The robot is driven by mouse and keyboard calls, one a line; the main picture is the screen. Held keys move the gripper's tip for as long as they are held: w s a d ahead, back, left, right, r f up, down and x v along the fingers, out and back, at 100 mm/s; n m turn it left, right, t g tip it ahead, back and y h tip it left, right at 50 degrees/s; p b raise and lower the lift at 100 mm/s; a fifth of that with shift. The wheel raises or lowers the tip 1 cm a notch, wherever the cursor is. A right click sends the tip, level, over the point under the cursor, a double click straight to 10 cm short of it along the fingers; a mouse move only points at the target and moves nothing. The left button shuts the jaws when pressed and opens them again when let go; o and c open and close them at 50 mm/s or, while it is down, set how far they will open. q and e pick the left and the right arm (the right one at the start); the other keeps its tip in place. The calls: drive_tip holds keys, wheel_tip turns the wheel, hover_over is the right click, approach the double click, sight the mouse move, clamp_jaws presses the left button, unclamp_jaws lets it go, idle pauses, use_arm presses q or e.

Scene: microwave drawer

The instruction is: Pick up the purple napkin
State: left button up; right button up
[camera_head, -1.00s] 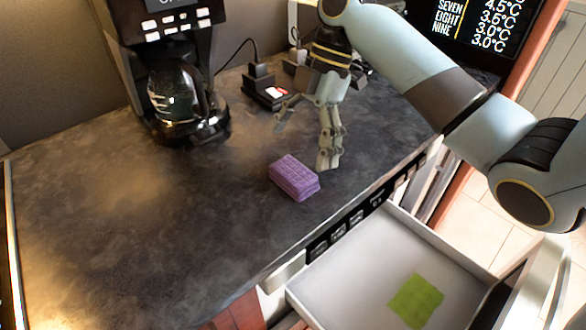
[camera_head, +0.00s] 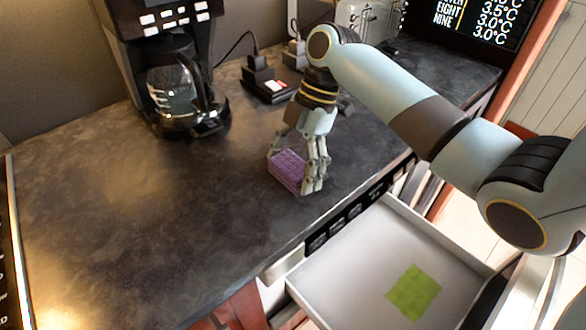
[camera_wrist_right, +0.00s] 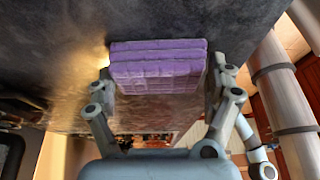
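The purple napkin (camera_head: 287,168) is a thick folded stack on the dark countertop, near its front edge. My right gripper (camera_head: 294,172) points down over it, with its fingers on opposite sides of the stack. In the right wrist view the napkin (camera_wrist_right: 158,68) lies between the two spread fingers of the right gripper (camera_wrist_right: 160,88), very close to both. The gripper looks open; firm contact is not clear. The napkin appears to rest on the counter. My left gripper is not in view.
An open white drawer (camera_head: 350,272) below the counter holds a green napkin (camera_head: 413,292). A coffee maker (camera_head: 180,95) stands at the back left, with a small black device (camera_head: 268,87) beside it. The left part of the counter (camera_head: 110,220) is clear.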

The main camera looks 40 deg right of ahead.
sight(291, 166)
drive_tip(key=shift+c, duration=1.3)
drive_tip(key=shift+r, duration=0.45)
drive_tip(key=v, duration=0.4)
drive_tip(key=shift+b, duration=0.4)
drive_tip(key=d+r, duration=0.2)
drive_tip(key=d, duration=0.1)
drive_tip(key=s+d+r+b, duration=0.1)
drive_tip(key=d+r, duration=0.1)
drive_tip(key=d, duration=0.1)
drive_tip(key=d+r, duration=0.2)
drive_tip(key=d, duration=0.2)
drive_tip(key=shift+s+d+r, duration=0.1)
drive_tip(key=shift+s+r, duration=0.1)
drive_tip(key=shift+s, duration=0.15)
drive_tip(key=o, duration=0.5)
drive_tip(key=c, duration=0.5)
